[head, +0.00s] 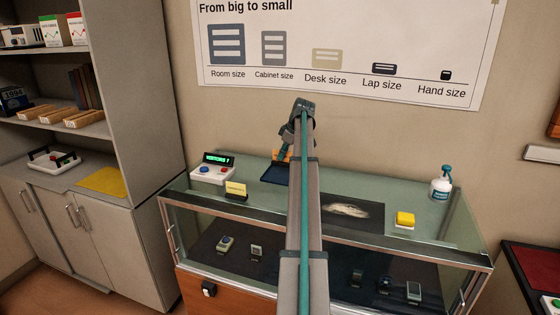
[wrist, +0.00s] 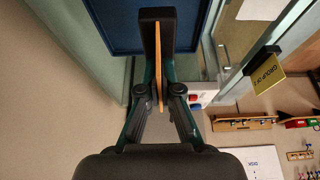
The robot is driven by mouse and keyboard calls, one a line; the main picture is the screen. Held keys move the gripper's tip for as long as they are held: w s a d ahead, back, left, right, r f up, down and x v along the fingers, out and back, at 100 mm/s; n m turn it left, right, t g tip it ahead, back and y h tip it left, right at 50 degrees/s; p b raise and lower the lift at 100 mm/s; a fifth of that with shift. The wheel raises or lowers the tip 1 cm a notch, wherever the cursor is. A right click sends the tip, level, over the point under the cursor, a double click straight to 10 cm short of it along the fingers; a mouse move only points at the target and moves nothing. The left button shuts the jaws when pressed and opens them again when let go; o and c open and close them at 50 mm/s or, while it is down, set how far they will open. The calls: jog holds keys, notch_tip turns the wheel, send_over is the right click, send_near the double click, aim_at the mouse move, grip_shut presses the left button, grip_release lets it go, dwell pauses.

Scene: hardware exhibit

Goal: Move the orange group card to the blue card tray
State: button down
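The orange group card (wrist: 159,67) stands edge-on between the two fingers of my gripper (wrist: 160,50) in the wrist view, and the fingers close on it. In the head view a bit of the orange card (head: 280,155) shows left of my arm, at the back of the glass counter; my arm hides most of the gripper. The blue card tray (head: 273,174) lies on the counter top just below the card in the picture, partly behind my arm. In the wrist view the tray (wrist: 110,22) fills the top middle, behind the fingertips. I cannot tell whether the card touches it.
A white button box with a green display (head: 213,169) and a yellow sign on a dark holder (head: 236,191) stand left of the tray. The wall is close behind.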

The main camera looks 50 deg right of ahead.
aim_at(280, 164)
jog(key=shift+w+d+f+p, duration=0.2)
jog(key=shift+w+f, duration=0.15)
jog(key=shift+f, duration=0.1)
jog(key=shift+w+d+f+p, duration=0.15)
jog(key=shift+w+d+f, duration=0.05)
jog(key=shift+w+f, duration=0.2)
jog(key=shift+f+p, duration=0.45)
jog(key=shift+f, duration=1.3)
jog(key=shift+f, duration=0.1)
jog(key=c, duration=1.3)
grip_release()
jog(key=shift+c, duration=0.2)
jog(key=b+v, duration=0.3)
jog(key=v, duration=0.9)
jog(key=shift+b, duration=0.35)
